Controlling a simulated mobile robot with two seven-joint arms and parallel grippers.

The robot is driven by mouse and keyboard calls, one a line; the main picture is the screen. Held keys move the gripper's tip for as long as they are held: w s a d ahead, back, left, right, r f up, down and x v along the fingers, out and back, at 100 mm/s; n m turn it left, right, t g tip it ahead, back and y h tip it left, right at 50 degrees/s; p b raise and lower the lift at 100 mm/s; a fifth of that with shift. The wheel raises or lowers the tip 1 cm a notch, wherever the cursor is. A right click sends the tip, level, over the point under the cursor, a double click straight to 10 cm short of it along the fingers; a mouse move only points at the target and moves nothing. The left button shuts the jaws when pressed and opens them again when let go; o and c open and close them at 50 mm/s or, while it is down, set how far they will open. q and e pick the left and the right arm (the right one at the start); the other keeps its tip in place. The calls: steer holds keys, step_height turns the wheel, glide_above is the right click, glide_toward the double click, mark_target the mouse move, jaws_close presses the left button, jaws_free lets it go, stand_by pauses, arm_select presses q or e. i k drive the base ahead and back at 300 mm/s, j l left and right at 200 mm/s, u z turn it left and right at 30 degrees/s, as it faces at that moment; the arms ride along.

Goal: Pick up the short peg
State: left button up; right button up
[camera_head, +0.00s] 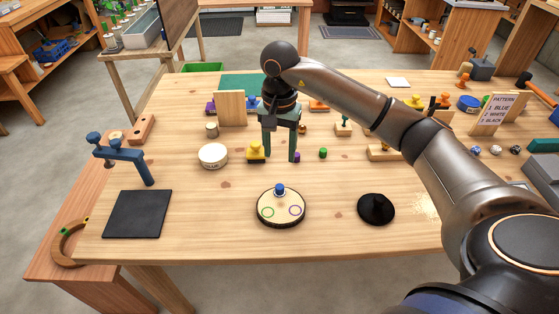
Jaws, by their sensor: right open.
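A round wooden board (268,219) with a dark rim lies near the table's front. A blue peg (280,189) stands on it behind a green ring mark and a purple ring mark. A small green peg (323,153) stands on the table behind the board, right of my gripper. A small purple piece (297,157) shows beside my right fingertip, partly hidden. I cannot tell which of these is the short peg. My right gripper (280,157) is open, pointing down behind the board, with nothing seen held. My left gripper is out of view.
The front strip between mat and board is clear.

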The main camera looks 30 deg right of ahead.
mark_target(323, 151)
steer(key=z, duration=1.4)
